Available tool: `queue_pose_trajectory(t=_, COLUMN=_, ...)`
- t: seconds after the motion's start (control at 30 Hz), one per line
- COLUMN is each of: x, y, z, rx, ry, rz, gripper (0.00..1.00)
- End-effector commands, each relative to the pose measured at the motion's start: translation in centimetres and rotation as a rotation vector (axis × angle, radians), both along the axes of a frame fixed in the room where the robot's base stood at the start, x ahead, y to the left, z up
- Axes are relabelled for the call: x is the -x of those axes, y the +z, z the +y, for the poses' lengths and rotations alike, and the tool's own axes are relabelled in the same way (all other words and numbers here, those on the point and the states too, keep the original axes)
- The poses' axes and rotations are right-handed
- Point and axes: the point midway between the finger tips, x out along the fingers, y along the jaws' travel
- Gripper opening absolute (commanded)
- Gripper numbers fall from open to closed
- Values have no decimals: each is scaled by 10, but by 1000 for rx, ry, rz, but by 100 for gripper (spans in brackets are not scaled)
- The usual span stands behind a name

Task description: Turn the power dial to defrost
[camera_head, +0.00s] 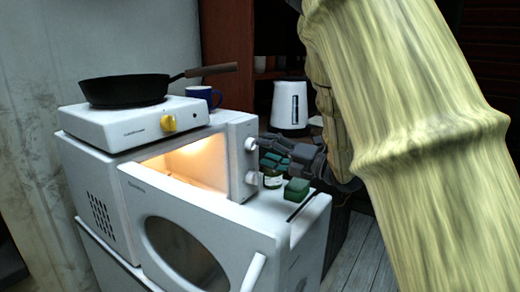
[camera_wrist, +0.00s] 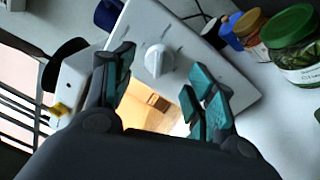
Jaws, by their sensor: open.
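The white microwave (camera_head: 185,212) stands with its door (camera_head: 205,235) swung open and its cavity lit. Its control panel has an upper dial (camera_head: 250,144) and a lower dial (camera_head: 252,178), both white. Their markings are too small to read, so I cannot tell which is the power dial or its setting. My gripper (camera_head: 276,161) is just right of the panel, with teal finger pads. In the wrist view my gripper (camera_wrist: 164,70) is open and empty, its fingers spread to either side of one white dial (camera_wrist: 158,60). I cannot tell whether they touch it.
A hotplate (camera_head: 120,127) with a yellow knob and a black pan (camera_head: 125,91) sits on the microwave. A blue mug (camera_head: 203,97) and a white kettle (camera_head: 290,106) stand behind. Lidded jars (camera_wrist: 292,55) stand close to the gripper's right side.

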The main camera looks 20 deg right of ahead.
Motion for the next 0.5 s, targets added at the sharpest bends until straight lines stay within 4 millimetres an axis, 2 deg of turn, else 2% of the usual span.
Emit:
queue_pose_trajectory(t=0.2, x=32, y=-2, z=-27, rx=-1, ry=-1, rz=0, gripper=56)
queue_pose_trajectory(t=0.5, x=59, y=-5, z=-49, rx=0, ry=1, rz=2, gripper=56)
